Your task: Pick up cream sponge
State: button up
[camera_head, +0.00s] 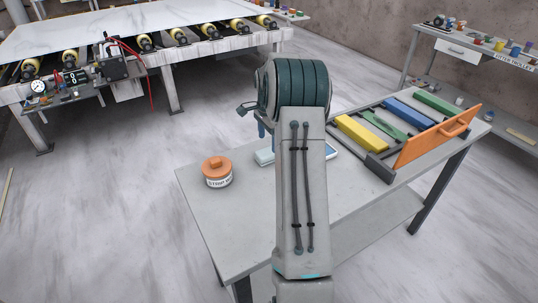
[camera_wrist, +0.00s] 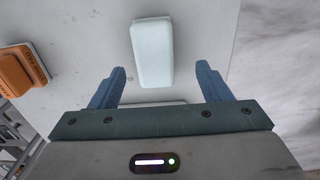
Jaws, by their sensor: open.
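A pale, rounded block (camera_wrist: 152,52), which looks like the cream sponge though its tint is whitish-blue, lies flat on the grey table (camera_wrist: 95,50). In the wrist view its near end lies between the two blue fingers of my gripper (camera_wrist: 160,72), with a gap on each side. The fingers are spread and hold nothing. In the head view my arm hides most of the gripper. A pale block end (camera_head: 264,157) shows left of the arm, and a pale blue-edged piece (camera_head: 331,151) shows right of it; I cannot tell whether they are one thing.
A tray (camera_head: 378,163) with yellow, green and blue blocks and an orange handled panel (camera_head: 437,137) sits right. The table's front left is clear.

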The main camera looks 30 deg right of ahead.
jog(key=f, duration=0.3)
jog(key=f+p, duration=0.1)
jog(key=shift+s+f, duration=0.2)
jog(key=shift+s, duration=0.2)
jog(key=shift+w+a+f, duration=0.1)
jog(key=shift+f, duration=0.3)
jog(key=shift+c, duration=0.3)
jog(key=c, duration=1.1)
jog(key=shift+o, duration=0.2)
jog(key=shift+r, duration=0.15)
jog(key=shift+r, duration=0.4)
notch_tip(320, 180, up, 3)
jog(key=shift+f+b, duration=0.1)
jog(key=shift+b, duration=0.35)
jog(key=s+d+r+b, duration=0.1)
jog(key=s+d+r, duration=0.5)
jog(key=d, duration=0.3)
jog(key=shift+s+d+r, duration=0.3)
jog(key=shift+d+r, duration=0.05)
jog(key=shift+r, duration=0.25)
